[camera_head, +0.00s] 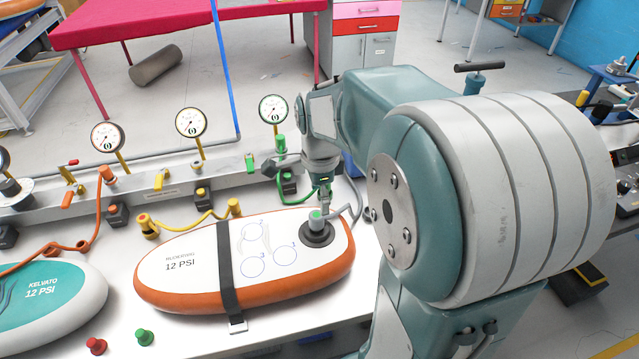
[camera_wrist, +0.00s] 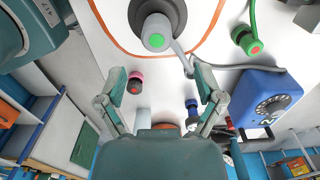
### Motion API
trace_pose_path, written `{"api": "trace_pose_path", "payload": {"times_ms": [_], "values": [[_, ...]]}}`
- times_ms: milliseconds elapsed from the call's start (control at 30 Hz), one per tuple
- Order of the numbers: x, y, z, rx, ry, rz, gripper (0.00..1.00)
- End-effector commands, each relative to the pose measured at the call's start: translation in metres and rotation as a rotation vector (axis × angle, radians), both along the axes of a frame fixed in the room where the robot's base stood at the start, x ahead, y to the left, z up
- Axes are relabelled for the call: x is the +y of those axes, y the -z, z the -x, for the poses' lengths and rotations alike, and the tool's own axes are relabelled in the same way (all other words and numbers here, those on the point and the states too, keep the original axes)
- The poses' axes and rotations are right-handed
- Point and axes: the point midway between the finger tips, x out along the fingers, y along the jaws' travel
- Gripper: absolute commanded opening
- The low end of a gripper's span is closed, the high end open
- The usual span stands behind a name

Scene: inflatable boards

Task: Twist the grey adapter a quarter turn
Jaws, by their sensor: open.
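The orange-edged white board marked 12 PSI (camera_head: 185,290) lies on the white bench, with a dark strap across it. The grey adapter (camera_head: 317,222) sits on the dark round valve at the board's right end. It has a green top, and a grey hose or lever runs from its side. In the wrist view the adapter (camera_wrist: 156,33) is at the top centre, with the green face toward the camera. My gripper (camera_wrist: 160,77) is open and empty, its fingers spread wide. The adapter appears beyond the fingertips, between their lines and not held. In the head view my gripper (camera_head: 325,195) is above the valve, partly hidden.
A rail with several gauges (camera_head: 191,122), coloured fittings and hoses runs behind the board. A teal board (camera_head: 45,300) lies at left. Red (camera_head: 96,346) and green (camera_head: 145,337) plugs stand in front. A blue box with a dial (camera_wrist: 268,97) is at right in the wrist view.

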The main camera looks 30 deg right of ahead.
Motion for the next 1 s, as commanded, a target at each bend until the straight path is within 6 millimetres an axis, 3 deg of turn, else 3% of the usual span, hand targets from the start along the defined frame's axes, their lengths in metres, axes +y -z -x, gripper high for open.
{"api": "trace_pose_path", "payload": {"times_ms": [400,600,833,867,1000], "values": [[-0.001,0.068,0.000,0.002,-0.001,-0.003,0.86],[0.000,0.080,0.000,0.001,-0.002,-0.001,0.86],[0.001,0.080,0.000,-0.001,-0.003,0.000,0.86],[0.001,0.080,0.000,-0.001,-0.003,0.000,0.82],[0.000,0.080,0.000,0.000,-0.002,-0.001,0.19]]}}
